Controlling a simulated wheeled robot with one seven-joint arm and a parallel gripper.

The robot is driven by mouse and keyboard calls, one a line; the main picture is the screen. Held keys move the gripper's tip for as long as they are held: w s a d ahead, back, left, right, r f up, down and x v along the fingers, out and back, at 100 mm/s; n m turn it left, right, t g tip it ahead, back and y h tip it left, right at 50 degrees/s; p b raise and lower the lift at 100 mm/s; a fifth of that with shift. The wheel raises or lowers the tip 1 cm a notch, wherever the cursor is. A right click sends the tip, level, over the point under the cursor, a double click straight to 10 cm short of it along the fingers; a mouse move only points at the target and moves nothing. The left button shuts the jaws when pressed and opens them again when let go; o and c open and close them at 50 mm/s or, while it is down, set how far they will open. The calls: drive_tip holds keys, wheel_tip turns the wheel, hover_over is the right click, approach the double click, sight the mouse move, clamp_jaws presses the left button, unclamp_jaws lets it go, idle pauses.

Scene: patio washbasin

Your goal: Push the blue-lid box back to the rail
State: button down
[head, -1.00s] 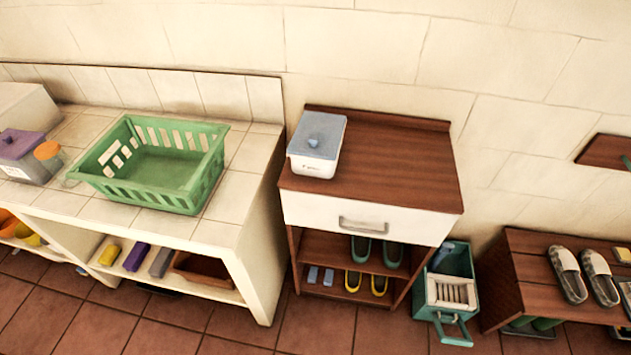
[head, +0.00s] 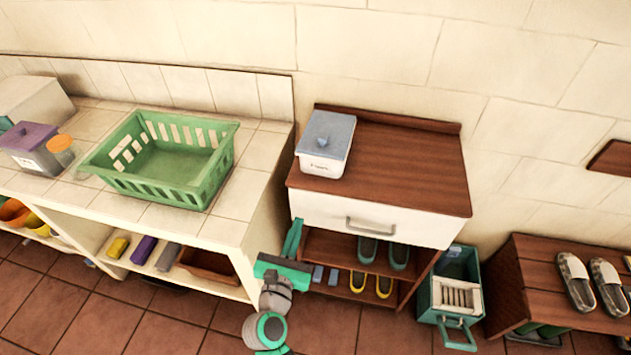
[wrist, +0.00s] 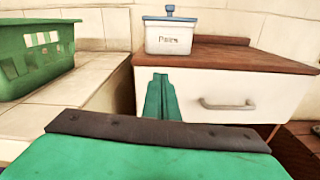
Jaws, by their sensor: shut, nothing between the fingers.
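The white box with a blue-grey lid (head: 326,145) stands upright at the left end of the brown cabinet top (head: 410,165), close to its front edge. It also shows in the wrist view (wrist: 172,40). The rail (head: 400,119) is the raised strip along the back of that top. The box hides the space between it and the rail's left end. My gripper (head: 294,238) is shut and empty, in front of the cabinet's left side and below the level of the top. In the wrist view its closed fingers (wrist: 159,97) point toward the cabinet, below the box and apart from it.
A tiled counter (head: 150,213) with a green basket (head: 200,190) stands left of the cabinet, across a narrow gap. The white drawer (head: 330,212) is closed, with its handle sticking out. A teal bin (head: 430,295) and a shoe bench (head: 535,275) stand right. The cabinet top right of the box is clear.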

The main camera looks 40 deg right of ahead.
sight(319, 173)
drive_tip(key=shift+n+g+h, duration=0.3)
drive_tip(key=shift+h, duration=0.2)
drive_tip(key=x, duration=0.5)
drive_tip(key=r+x, duration=0.1)
drive_tip(key=x, duration=0.9)
drive_tip(key=shift+s+d+r, duration=0.2)
drive_tip(key=shift+d+r, duration=0.15)
drive_tip(key=shift+d, duration=0.1)
